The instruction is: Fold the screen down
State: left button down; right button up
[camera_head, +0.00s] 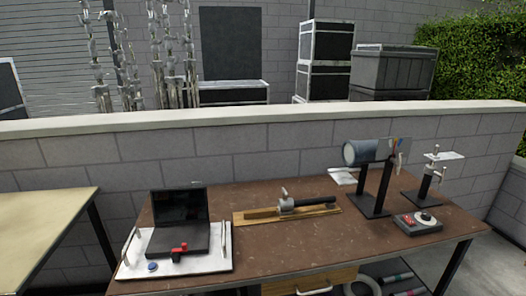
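A black laptop-like device stands on the left part of the brown table, with its screen (180,207) raised, close to upright. Its dark base (182,242) lies flat in front of the screen. The device sits on a white tray (205,264) with a raised handle at its left and right sides. A red item (180,248) lies at the front edge of the base, and a blue round item (152,266) is on the tray. Neither of my grippers shows in the head view.
The brown table (290,245) also bears a wooden board (262,215) with a black-handled tool, a grey cylinder on a black stand (372,178), a smaller stand (430,178) and a control box (418,222). A beige table (45,215) stands left. A brick wall (250,150) runs behind.

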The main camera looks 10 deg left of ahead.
aim_at(179, 205)
jog(key=u, duration=1.15)
